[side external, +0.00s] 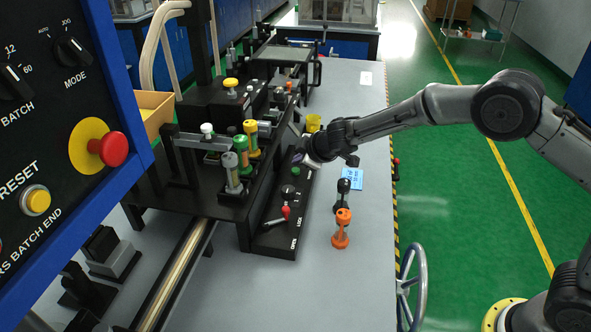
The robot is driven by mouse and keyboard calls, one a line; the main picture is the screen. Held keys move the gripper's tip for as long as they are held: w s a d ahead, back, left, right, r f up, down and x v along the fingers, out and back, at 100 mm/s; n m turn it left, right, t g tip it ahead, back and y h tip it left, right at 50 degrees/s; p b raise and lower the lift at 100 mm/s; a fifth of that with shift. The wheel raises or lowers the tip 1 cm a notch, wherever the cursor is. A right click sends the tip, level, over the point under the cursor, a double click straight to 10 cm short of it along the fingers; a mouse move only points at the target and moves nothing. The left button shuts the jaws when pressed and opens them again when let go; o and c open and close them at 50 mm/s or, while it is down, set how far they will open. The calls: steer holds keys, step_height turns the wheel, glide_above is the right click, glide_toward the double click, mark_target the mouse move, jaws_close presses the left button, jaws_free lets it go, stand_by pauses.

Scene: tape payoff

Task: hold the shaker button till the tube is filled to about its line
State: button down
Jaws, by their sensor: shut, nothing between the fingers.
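My gripper (306,157) is shut and reaches in from the right over the sloped black control panel (268,243). Its fingertips are at or just above the upper part of the panel; I cannot tell whether they touch. The shaker button is not clearly visible and may be hidden by the gripper. Several clear tubes stand in the black machine left of the panel: one with a grey cap (232,172), one with a green cap (242,155) and one with a yellow cap (251,137). Their fill lines and levels are too small to read.
A red-handled lever (286,212) sits low on the panel. An orange tool (342,229), a black tool (342,193) and a blue card (352,178) are on the grey table (372,265) to the right. A yellow cup (313,122) stands behind my gripper.

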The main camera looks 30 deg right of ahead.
step_height(320, 180, up, 5)
steer(key=shift+r, duration=0.1)
stand_by(0.5)
steer(key=s+d+r+m+t, duration=0.1)
steer(key=s+d+r, duration=0.2)
steer(key=r, duration=0.4)
steer(key=s+d+r+m+h, duration=0.1)
steer(key=s+d+r+m, duration=0.15)
steer(key=r, duration=0.45)
steer(key=s+d+r+t, duration=0.1)
steer(key=s+d+r, duration=0.25)
steer(key=r, duration=0.25)
steer(key=s+d+r+m+h, duration=0.1)
steer(key=s+d+r+m, duration=0.2)
steer(key=s, duration=0.7)
steer(key=s+a+f+g, duration=0.1)
steer(key=s+f, duration=0.3)
steer(key=s, duration=0.4)
steer(key=s+f+m+g+y, duration=0.1)
steer(key=s+f, duration=0.3)
steer(key=s, duration=0.4)
steer(key=s+a+f+m+g+y, duration=0.1)
steer(key=s+f+g, duration=0.2)
steer(key=s+f, duration=0.2)
steer(key=s, duration=0.3)
steer(key=shift+s+a+g, duration=0.25)
steer(key=shift+a+g, duration=0.05)
steer(key=shift+a, duration=0.05)
